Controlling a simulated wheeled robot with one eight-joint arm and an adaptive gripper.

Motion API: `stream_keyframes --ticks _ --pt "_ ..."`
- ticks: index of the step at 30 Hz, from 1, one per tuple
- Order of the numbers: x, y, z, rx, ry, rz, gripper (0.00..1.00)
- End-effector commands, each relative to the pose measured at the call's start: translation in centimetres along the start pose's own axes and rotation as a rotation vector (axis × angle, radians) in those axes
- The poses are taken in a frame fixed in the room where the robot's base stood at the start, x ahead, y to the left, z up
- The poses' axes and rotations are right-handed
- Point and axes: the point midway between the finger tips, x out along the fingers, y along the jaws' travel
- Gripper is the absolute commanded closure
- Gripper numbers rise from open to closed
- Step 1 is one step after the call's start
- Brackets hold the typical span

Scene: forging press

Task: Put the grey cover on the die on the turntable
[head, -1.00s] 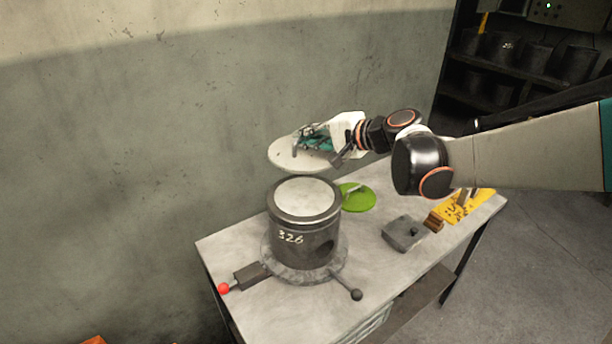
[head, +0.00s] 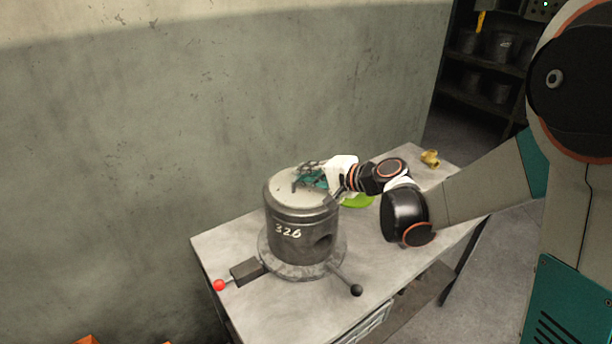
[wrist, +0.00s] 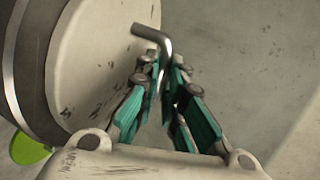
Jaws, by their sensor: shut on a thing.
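The die (head: 300,239) is a dark grey cylinder marked 326, upright on the round turntable (head: 300,271). The pale grey cover (head: 287,187), a flat disc, lies across the die's top, roughly lined up with its rim. I cannot tell whether it rests fully on it. My gripper (head: 306,179) is above the cover and shut on its handle. In the wrist view, the bent rod handle (wrist: 157,38) rises between the teal fingers of my gripper (wrist: 165,82). The pale cover (wrist: 105,55) fills the upper left, with the die's dark rim beyond.
A green disc (head: 358,201) lies behind the die, partly hidden by my arm. A brass piece (head: 430,158) sits at the table's far end. The front of the table (head: 290,312) is clear.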

Motion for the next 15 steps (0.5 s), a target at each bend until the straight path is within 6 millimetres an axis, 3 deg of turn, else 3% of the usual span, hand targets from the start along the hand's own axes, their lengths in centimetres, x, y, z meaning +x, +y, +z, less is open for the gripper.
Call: stream_keyframes --ticks 11,12,14,15 --pt "0.13 0.35 0.02 0.001 0.000 -0.001 1.00" --pt "0.13 0.37 0.02 0.000 0.000 0.000 0.86" --pt "0.11 0.31 0.02 0.000 0.000 0.000 0.73" --pt "0.10 0.30 0.02 0.000 0.000 0.000 0.71"
